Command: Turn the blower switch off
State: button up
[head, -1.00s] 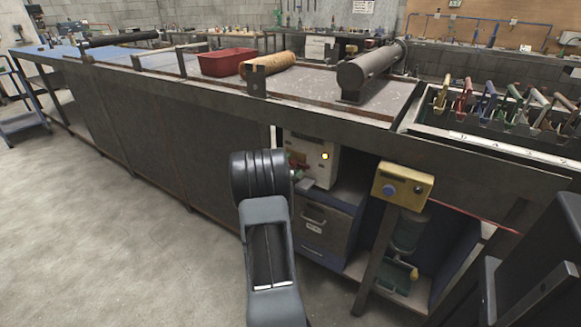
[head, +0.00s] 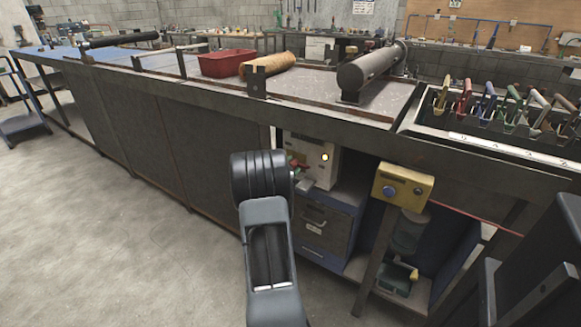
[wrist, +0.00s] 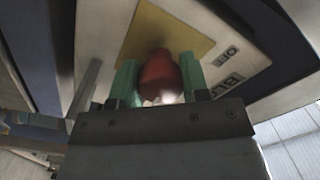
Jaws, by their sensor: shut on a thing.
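The blower switch is a red knob on a yellow plate (wrist: 160,35), fixed to a pale box (head: 325,172) under the bench. In the wrist view the red knob (wrist: 160,75) sits between the two green fingertips of my gripper (wrist: 158,78), which is shut on it. The letters "OFF" and part of another label show on the pale face beside the plate. In the head view my gripper (head: 303,184) is at the front of the box, partly behind my arm.
A yellow control box (head: 403,187) with a blue button stands on a post to the right. A blue drawer cabinet (head: 326,228) is below the pale box. The bench edge (head: 330,122) runs above. Open floor (head: 110,235) lies to the left.

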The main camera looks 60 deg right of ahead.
jog(key=n+p, duration=0.2)
jog(key=n, duration=0.2)
jog(key=shift+r, duration=0.15)
jog(key=n+p, duration=0.2)
jog(key=n, duration=0.2)
jog(key=shift+n, duration=0.4)
jog(key=n+p, duration=0.3)
jog(key=n, duration=0.1)
jog(key=shift+n+p, duration=1)
jog(key=shift+n, duration=1.4)
jog(key=o, duration=0.9)
jog(key=shift+a, duration=0.1)
